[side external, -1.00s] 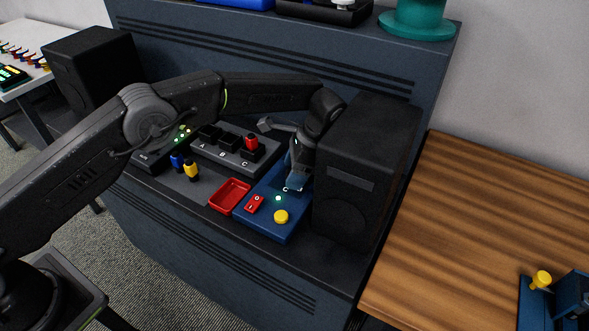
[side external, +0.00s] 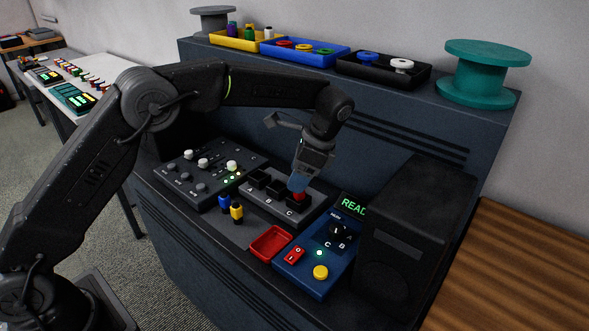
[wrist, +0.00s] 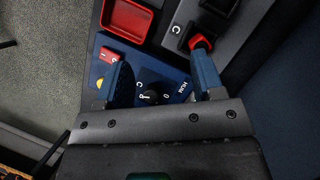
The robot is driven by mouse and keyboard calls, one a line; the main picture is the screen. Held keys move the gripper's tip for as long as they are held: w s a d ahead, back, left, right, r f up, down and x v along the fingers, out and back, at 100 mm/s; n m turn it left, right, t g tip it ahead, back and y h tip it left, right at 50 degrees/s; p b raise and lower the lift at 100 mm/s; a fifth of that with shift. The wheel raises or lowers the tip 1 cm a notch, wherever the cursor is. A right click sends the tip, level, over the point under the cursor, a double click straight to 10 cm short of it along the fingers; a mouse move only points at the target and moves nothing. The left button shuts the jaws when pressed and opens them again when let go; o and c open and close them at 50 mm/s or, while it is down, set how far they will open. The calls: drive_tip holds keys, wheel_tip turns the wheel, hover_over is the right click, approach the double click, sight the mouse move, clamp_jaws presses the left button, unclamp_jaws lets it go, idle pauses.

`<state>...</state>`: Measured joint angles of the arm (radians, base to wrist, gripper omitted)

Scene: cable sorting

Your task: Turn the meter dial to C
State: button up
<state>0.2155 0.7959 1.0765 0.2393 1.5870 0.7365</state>
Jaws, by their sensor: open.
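The meter (side external: 300,273) is a blue box at the front right, with a lit green display (side external: 353,207) partly cut off by the speaker. Its black dial (side external: 340,231) has letters around it, C and B among them; I cannot tell where it points. In the wrist view the dial (wrist: 152,97) shows between my fingers, partly hidden by the gripper body. My gripper (side external: 298,187) is open, its blue fingers at the red plug in slot C of the black block, left of and behind the dial. In the wrist view my gripper (wrist: 163,75) has nothing between its fingertips.
A black speaker (side external: 415,225) stands close at the meter's right. The red plug (side external: 300,197) is beside my fingers. A red tray (side external: 270,244), a red switch (side external: 294,254) and a yellow button (side external: 320,272) lie in front. A mixer panel (side external: 190,180) is at left.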

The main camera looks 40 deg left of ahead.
drive_tip(key=shift+s+a+r, duration=0.1)
drive_tip(key=shift+a+r, duration=0.25)
drive_tip(key=shift+a, duration=0.3)
drive_tip(key=n+t+h, duration=0.3)
drive_tip(key=n, duration=0.6)
approach(338, 227)
drive_tip(key=f, duration=0.9)
drive_tip(key=shift+s+a+f, duration=0.1)
drive_tip(key=shift+a+f, duration=0.15)
drive_tip(key=shift+f, duration=0.15)
